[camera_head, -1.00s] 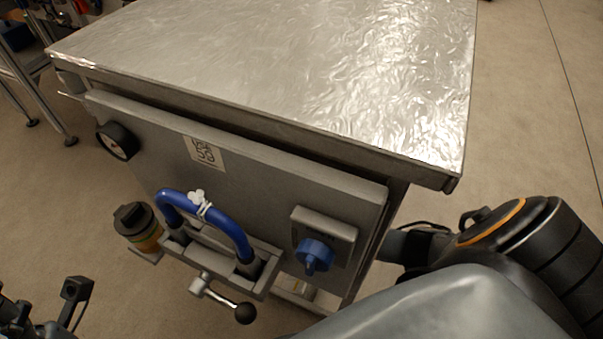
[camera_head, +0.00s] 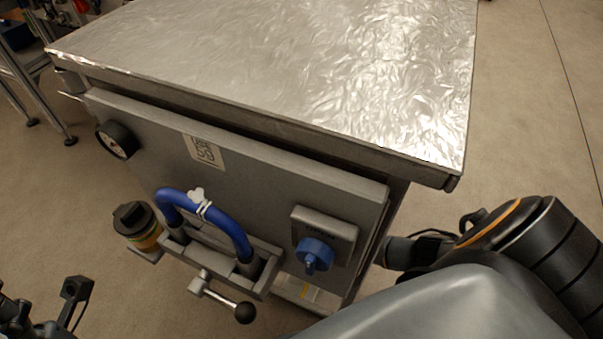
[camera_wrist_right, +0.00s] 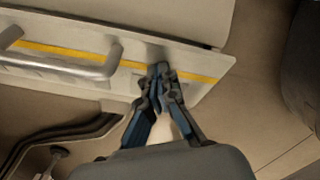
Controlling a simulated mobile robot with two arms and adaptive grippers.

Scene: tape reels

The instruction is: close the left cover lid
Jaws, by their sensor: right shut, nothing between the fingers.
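In the right wrist view, a pale metal plate with a yellow stripe and a bar handle (camera_wrist_right: 75,63) runs across the top; it looks like a cover lid. My right gripper (camera_wrist_right: 160,72) is shut and empty, its fingertips at the plate's lower edge right of the handle; I cannot tell whether they touch it. In the head view, part of a pale plate with a yellow mark (camera_head: 305,292) shows low under the cabinet front. My right arm hides the area beside it and the right gripper. Dark parts of my left gripper (camera_head: 45,310) show at the lower left corner, fingers unclear.
A metal cabinet with a shiny top (camera_head: 290,70) fills the middle. Its front carries a gauge (camera_head: 117,140), a blue hose handle (camera_head: 205,210), a blue knob (camera_head: 314,254) and a lever with a black ball (camera_head: 244,312). Open floor lies to the right.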

